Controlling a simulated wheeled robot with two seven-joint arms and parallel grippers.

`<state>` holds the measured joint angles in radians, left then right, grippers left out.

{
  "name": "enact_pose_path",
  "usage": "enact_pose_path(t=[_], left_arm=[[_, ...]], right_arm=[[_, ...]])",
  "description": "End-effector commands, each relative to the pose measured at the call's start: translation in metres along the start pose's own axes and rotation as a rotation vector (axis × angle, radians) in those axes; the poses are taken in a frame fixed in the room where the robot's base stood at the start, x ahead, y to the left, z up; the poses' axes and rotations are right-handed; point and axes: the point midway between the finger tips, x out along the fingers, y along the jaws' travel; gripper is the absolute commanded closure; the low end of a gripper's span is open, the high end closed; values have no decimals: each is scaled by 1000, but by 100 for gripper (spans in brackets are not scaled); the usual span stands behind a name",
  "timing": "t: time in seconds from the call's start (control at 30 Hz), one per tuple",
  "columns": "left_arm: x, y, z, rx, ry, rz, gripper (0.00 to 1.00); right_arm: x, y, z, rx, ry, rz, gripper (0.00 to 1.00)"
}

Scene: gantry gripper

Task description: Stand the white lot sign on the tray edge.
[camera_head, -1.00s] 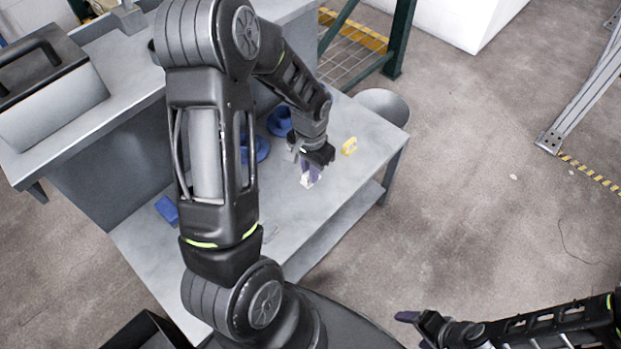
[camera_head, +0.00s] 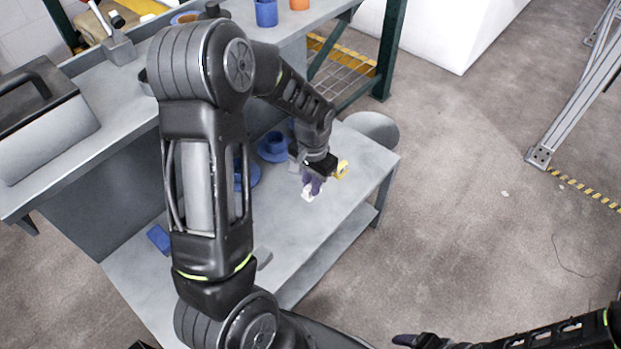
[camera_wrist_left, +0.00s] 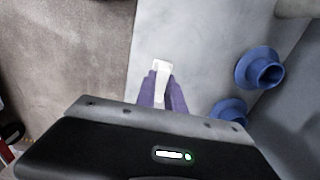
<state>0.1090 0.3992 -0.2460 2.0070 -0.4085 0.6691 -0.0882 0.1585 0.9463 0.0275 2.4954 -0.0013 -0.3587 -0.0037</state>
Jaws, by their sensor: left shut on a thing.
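The white lot sign (camera_head: 308,194) is a small white piece held between the purple fingertips of my left gripper (camera_head: 314,184), over the grey table. In the left wrist view the sign (camera_wrist_left: 161,72) sticks out beyond the fingers of my left gripper (camera_wrist_left: 162,90), with the grey tabletop behind it. Whether the sign touches the table cannot be told. No tray edge can be made out. My right gripper (camera_head: 405,340) is at the bottom of the head view, away from the table, with its fingers only partly in view.
A yellow object (camera_head: 342,169) stands just right of my left gripper. Blue round parts (camera_head: 272,147) lie behind it and also show in the left wrist view (camera_wrist_left: 259,68). A blue block (camera_head: 158,238) lies on the table's left. The table's near right part is clear.

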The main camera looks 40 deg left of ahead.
Motion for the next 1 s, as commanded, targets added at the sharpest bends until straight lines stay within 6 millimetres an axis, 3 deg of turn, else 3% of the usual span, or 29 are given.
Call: enact_pose_path(t=[0.17, 0.3, 0.5, 0.6, 0.77, 1.0], left_arm=[[-51, 23, -49, -19, 7, -14, 100], [-103, 54, -83, -40, 10, -14, 100], [-171, 102, -109, -61, 10, 0, 100], [-193, 118, -113, -66, 7, 7, 100], [-209, 131, -114, -70, 4, 13, 100], [-211, 131, -114, -70, 3, 13, 100]], right_arm=[[0, 0, 0, 0, 0, 0, 25], [0, 0, 0, 0, 0, 0, 25], [0, 0, 0, 0, 0, 0, 25], [0, 0, 0, 0, 0, 0, 25], [0, 0, 0, 0, 0, 0, 25], [0, 0, 0, 0, 0, 0, 25]])
